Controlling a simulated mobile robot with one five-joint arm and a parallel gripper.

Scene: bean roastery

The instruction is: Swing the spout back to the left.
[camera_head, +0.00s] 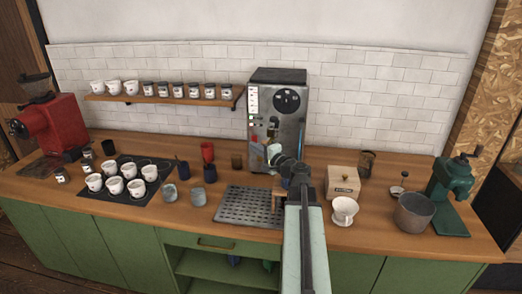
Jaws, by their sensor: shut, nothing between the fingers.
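A tall silver machine (292,120) with a round dark dial and a column of buttons stands against the tiled wall. The spout is probably among the small parts at the machine's front; it is too small and too covered by my arm to make out which way it points. My arm reaches in from the bottom of the picture. My gripper (274,151) is at the machine's front, shut and empty. I cannot tell whether it touches the spout.
A drip grate (246,208) lies before the machine. Left are a black mat (100,197) with white cups, loose cups and a red grinder (57,126). Right are a wooden box (343,182), a white dripper (344,210), a grey bowl (414,212) and a green grinder (452,190).

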